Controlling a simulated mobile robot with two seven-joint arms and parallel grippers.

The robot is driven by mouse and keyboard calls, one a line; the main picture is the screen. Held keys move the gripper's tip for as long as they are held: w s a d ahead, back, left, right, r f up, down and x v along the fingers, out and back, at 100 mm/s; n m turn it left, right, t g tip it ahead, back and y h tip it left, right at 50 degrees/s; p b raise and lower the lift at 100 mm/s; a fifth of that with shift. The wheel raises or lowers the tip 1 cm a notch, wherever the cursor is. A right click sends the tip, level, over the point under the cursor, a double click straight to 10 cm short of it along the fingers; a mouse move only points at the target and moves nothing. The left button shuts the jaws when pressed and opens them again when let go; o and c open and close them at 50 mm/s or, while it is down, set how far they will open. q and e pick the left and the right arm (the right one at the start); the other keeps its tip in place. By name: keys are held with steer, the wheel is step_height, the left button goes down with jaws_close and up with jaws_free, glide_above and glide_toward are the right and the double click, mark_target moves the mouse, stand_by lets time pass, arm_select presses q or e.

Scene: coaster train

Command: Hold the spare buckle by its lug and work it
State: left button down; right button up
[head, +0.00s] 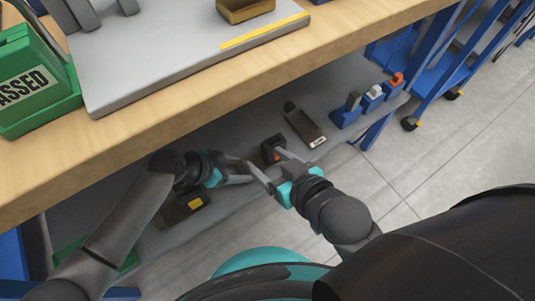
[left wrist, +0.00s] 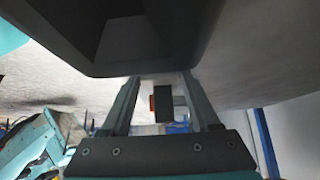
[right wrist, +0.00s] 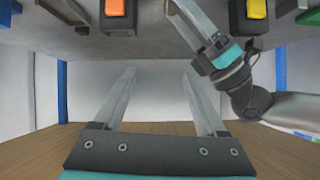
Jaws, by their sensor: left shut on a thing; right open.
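A dark block with a yellow button (head: 185,212) sits below my left gripper.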

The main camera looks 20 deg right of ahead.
jaws_close()
stand_by(0.4)
stand_by(0.9)
